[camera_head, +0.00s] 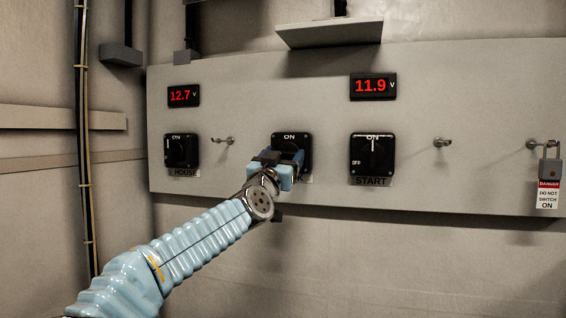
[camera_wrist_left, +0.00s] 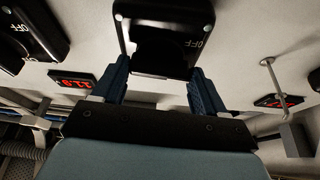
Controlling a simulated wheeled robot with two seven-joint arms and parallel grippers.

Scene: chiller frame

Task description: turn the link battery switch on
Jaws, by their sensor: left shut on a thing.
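The link battery switch (camera_head: 305,141) is the middle black switch on the grey panel. Its ON mark shows at the top, while its knob is hidden behind my gripper in the head view. My left gripper (camera_head: 284,167) is at the front of this switch, shut on its knob. In the left wrist view, the black switch plate (camera_wrist_left: 165,18) is straight ahead, and the blue fingers of my gripper (camera_wrist_left: 160,85) stand either side of the dark knob. I cannot tell which way the knob points. My right gripper is not in view.
The HOUSE switch (camera_head: 180,150) is to the left, under a 12.7 V display (camera_head: 183,96). The START switch (camera_head: 372,157) is close on the right, under an 11.9 V display (camera_head: 373,86). Hooks (camera_head: 441,142) stick out; a padlock with a danger tag (camera_head: 548,194) hangs far right.

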